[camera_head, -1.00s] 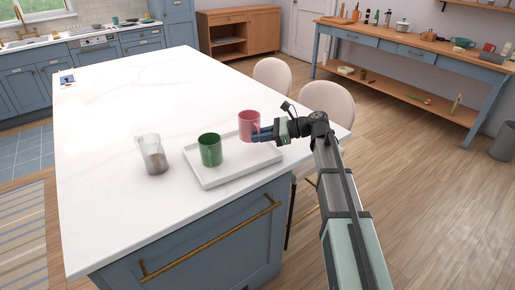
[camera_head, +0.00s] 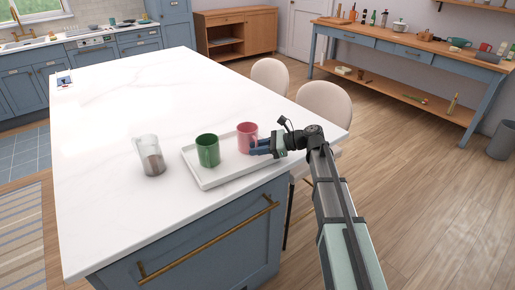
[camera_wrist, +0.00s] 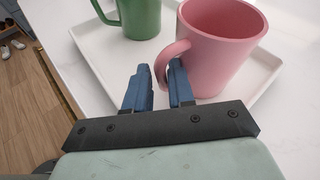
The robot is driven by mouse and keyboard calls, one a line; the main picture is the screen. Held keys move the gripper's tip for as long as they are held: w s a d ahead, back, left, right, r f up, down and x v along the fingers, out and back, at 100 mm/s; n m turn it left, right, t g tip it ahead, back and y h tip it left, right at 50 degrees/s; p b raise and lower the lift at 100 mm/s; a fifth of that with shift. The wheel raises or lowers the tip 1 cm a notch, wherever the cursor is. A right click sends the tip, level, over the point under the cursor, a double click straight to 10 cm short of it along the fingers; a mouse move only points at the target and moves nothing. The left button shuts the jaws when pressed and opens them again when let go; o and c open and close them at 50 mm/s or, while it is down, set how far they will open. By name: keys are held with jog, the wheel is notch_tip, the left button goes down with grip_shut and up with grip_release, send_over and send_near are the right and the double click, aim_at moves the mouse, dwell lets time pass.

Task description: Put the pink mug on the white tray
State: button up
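The pink mug (camera_head: 246,136) is upright over the right part of the white tray (camera_head: 213,182). Its base looks at or very near the tray surface; I cannot tell for sure that it touches. My gripper (camera_head: 258,146) reaches in from the right at the mug's handle side. In the wrist view, the fingers (camera_wrist: 160,84) sit on either side of the handle of the pink mug (camera_wrist: 222,50), close around it. Part of the handle is hidden by the right finger.
A green mug (camera_head: 208,151) stands on the tray, left of the pink mug and apart from it. Two pale chairs (camera_head: 325,100) stand along the counter's far right side.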

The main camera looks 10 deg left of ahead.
jog(key=o, duration=0.3)
jog(key=v, duration=1.2)
jog(key=shift+r, duration=0.15)
